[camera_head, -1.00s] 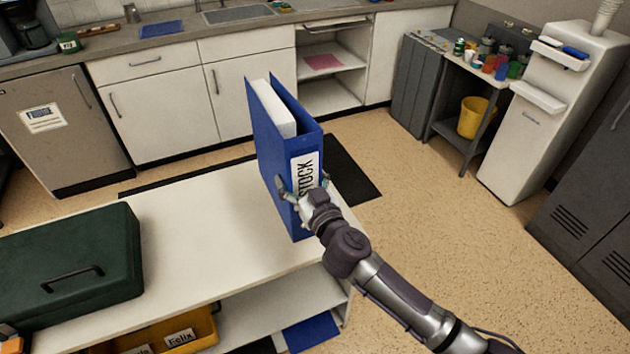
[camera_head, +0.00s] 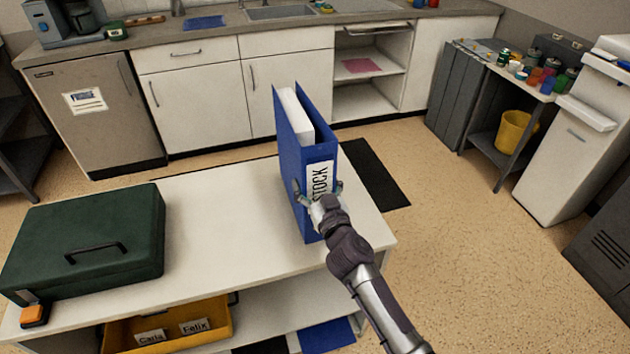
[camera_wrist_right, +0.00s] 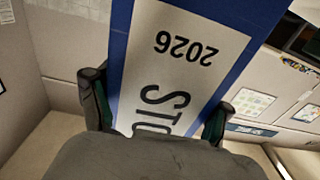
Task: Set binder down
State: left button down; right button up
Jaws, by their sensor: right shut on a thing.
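The blue binder (camera_head: 289,158) stands upright at the right end of the white counter top (camera_head: 220,225), with white paper in it and a spine label reading STOCK. In the head view I cannot tell whether its bottom edge touches the surface. My right gripper (camera_head: 318,196) is shut on the binder, its fingers on either side of the spine. The right wrist view shows the binder's label (camera_wrist_right: 180,60) upside down, with 2026 on it, between the two fingers (camera_wrist_right: 155,112). My left gripper is not in view.
A dark green box (camera_head: 85,240) stands on the left of the counter, with an orange item (camera_head: 34,315) beside it. A yellow bin (camera_head: 170,328) with name labels sits on the shelf below. The middle of the counter top is clear.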

jog(key=o, duration=1.5)
jog(key=shift+f, duration=0.1)
jog(key=shift+o, duration=1.2)
jog(key=shift+s, duration=0.1)
